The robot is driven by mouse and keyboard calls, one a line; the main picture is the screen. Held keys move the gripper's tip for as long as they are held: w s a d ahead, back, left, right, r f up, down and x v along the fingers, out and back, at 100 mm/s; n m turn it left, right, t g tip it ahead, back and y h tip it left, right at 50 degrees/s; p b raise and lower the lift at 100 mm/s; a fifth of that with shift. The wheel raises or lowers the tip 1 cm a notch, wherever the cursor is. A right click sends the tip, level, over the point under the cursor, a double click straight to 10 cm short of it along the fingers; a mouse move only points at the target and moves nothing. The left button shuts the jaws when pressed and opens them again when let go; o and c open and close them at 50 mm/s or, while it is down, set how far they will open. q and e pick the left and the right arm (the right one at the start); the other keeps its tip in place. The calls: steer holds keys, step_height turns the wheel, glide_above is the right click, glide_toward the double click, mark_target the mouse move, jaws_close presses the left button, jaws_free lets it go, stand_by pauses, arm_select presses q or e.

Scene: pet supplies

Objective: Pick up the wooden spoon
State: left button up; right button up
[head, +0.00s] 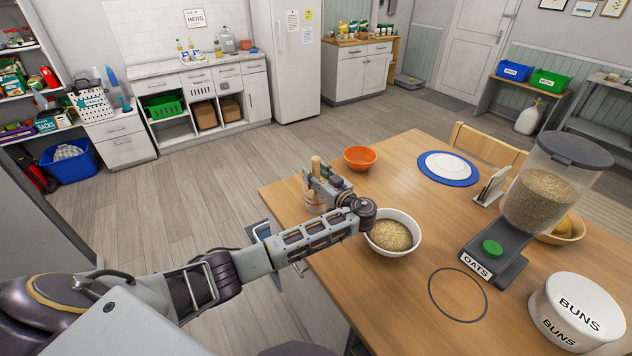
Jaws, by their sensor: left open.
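A light wooden piece, likely the wooden spoon's handle (316,166), sticks up at the table's far left corner, just beyond my left gripper (322,182). Its lower part is hidden behind the gripper. My right gripper is out of view.
On the wooden table (407,290) are a white bowl of oats (412,220) under my left wrist, an orange bowl (360,158), a blue-rimmed plate (449,182), an oats dispenser (535,192) and a BUNS tin (572,318). The near middle of the table is clear.

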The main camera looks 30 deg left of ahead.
mark_target(316, 157)
arm_select(q)
steer(key=shift+c, duration=0.2)
jaws_close()
steer(key=shift+r, duration=0.15)
steer(key=shift+r+b, duration=1)
steer(key=shift+r, duration=3.9)
steer(key=shift+d, duration=0.1)
